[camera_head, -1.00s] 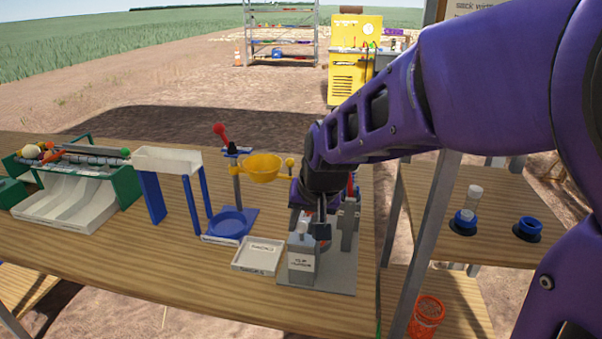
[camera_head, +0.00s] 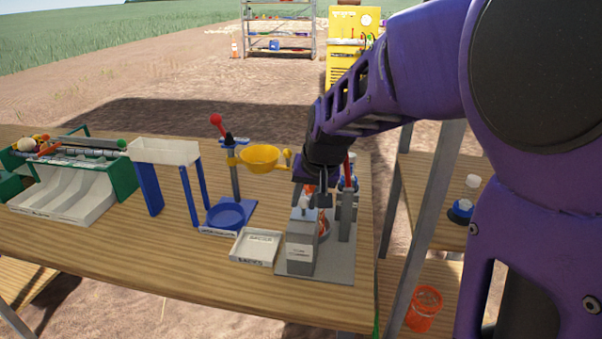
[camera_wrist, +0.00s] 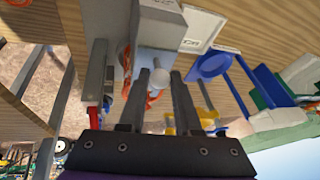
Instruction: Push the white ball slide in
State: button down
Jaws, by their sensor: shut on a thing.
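In the head view the ball (camera_head: 303,201) shows at the top of the same grey box (camera_head: 300,255), near the table's right end. My gripper (camera_wrist: 160,80) points at the box, with its two fingertips on either side of the ball, shut on it. In the head view my gripper (camera_head: 312,201) is above the box's back edge and partly hides what is behind it. The slide itself cannot be made out clearly.
A yellow bowl (camera_head: 259,158) on a blue stand is further left. The front table strip is clear.

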jog(key=shift+w, duration=0.2)
jog(key=c, duration=0.5)
grip_release()
jog(key=shift+d, duration=0.1)
jog(key=shift+r+p, duration=2.4)
jog(key=shift+r, duration=0.65)
